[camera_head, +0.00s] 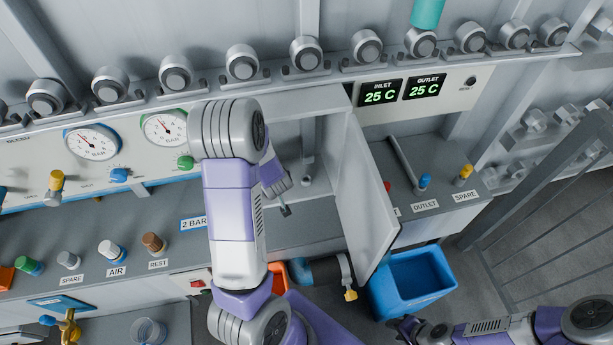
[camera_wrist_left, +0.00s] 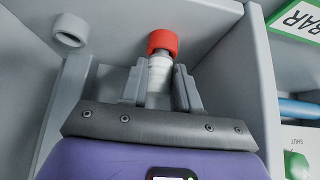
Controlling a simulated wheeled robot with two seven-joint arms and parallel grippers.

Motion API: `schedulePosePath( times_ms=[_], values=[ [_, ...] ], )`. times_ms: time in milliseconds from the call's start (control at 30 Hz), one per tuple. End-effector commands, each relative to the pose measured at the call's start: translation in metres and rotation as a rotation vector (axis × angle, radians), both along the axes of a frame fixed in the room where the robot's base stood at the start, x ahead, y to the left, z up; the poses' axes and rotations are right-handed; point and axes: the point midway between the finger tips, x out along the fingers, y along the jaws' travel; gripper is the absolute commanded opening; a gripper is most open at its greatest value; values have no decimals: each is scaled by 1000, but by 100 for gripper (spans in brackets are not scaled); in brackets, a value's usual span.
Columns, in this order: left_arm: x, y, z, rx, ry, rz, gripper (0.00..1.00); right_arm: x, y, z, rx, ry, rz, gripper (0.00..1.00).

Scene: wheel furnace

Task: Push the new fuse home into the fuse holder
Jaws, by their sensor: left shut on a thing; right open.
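My left gripper (camera_wrist_left: 160,90) is shut on a pale ribbed cylinder, which I take for the new fuse (camera_wrist_left: 159,72), inside a grey compartment. A red cap-like piece (camera_wrist_left: 163,42) sits at the fuse's far end, close to the compartment wall. I cannot tell if it belongs to the fuse or the fuse holder, nor how deep the fuse sits. In the head view my left gripper (camera_head: 283,190) is partly hidden by its arm, inside the open cabinet. My right gripper (camera_head: 408,325) is open and empty, low beside the blue bin.
The cabinet door (camera_head: 365,200) stands open to the right of my left arm. A grey ring (camera_wrist_left: 69,30) is on the compartment wall. A blue bin (camera_head: 412,280) stands on the floor below the door. Gauges (camera_head: 92,141) and knobs (camera_head: 111,249) line the panel at left.

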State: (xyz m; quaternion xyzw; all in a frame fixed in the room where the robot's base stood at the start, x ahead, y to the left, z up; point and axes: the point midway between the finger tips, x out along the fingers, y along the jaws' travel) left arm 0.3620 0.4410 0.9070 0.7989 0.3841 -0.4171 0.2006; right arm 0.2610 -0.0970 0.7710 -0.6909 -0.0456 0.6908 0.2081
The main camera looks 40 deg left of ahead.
Motion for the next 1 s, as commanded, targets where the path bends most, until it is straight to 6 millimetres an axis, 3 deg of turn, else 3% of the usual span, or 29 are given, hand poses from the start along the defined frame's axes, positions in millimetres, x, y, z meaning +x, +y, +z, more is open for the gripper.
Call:
schedulePosePath(
  times_ms=[200, 233, 433, 633, 733, 1000],
  values=[
    [0, 0, -6, -1, 2, -1, 0, 0, 0, -5, 0, 0, 0, 43],
    [0, 0, -6, -1, 2, -1, 32, 0, 0, -5, 0, 0, 0, 43],
    [0, 0, -5, 0, 1, -1, 61, 0, 0, -4, 0, 0, 0, 43],
    [0, 0, -5, 0, 1, -1, 59, 0, 0, -4, 0, 0, 0, 43],
    [0, 0, -5, 0, 1, -1, 46, 0, 0, -4, 0, 0, 0, 43],
    [0, 0, -4, -1, 1, 0, 46, 0, 0, -3, 0, 0, 0, 43]
  ],
)
